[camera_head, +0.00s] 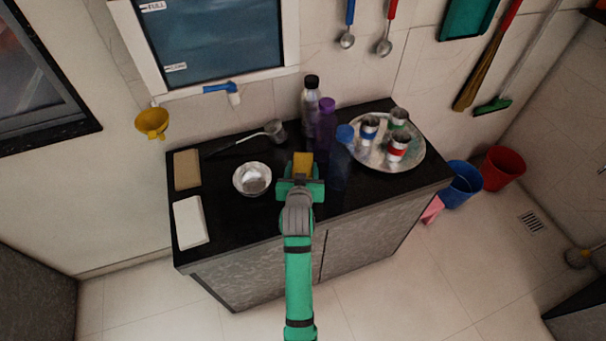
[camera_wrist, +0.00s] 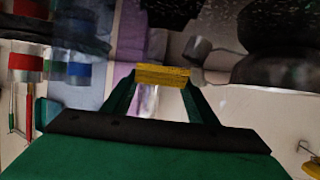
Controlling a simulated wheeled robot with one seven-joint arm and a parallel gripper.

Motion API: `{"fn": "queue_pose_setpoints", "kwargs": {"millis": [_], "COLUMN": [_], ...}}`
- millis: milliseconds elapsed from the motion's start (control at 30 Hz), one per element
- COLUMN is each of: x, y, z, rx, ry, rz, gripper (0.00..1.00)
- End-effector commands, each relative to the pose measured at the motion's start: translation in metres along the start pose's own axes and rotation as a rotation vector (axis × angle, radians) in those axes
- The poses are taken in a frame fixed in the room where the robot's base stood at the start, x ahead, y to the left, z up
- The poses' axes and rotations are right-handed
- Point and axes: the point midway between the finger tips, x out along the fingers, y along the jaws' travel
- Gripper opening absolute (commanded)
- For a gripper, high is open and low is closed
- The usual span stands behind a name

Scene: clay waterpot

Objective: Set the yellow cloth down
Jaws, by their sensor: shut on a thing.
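The yellow cloth (camera_head: 303,163) is at the end of my gripper (camera_head: 301,178), over the middle of the black counter (camera_head: 264,212) in the head view. In the wrist view the cloth (camera_wrist: 162,75) is a small yellow block pinched between the two fingertips of my gripper (camera_wrist: 161,82). My gripper is shut on it. I cannot tell whether the cloth touches the counter, because my gripper and wrist hide its underside.
A steel bowl (camera_head: 252,179) stands left of my gripper. A blue bottle (camera_head: 341,165), a purple bottle (camera_head: 326,125) and a clear bottle (camera_head: 311,100) stand close right and behind. A steel tray (camera_head: 415,160) holds several cups. A white board (camera_head: 190,222) lies at left.

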Motion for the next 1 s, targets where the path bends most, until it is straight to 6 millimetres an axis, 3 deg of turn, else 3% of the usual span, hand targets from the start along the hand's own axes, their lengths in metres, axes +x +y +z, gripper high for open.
{"fn": "queue_pose_setpoints", "kwargs": {"millis": [133,367,733,767,833,1000], "x": [0.008,0.019,0.020,0.021,0.020,0.020], "y": [0.003,0.002,0.002,0.002,0.002,0.002], "z": [0.005,0.032,0.035,0.035,0.035,0.035], "rx": [0.000,0.001,0.001,0.001,0.001,0.001], "ry": [-0.001,-0.003,0.000,0.000,0.000,0.000], "rz": [0.001,0.000,0.000,0.000,0.000,0.000], "gripper": [0.31,0.31,0.31,0.55,0.71,0.71]}}
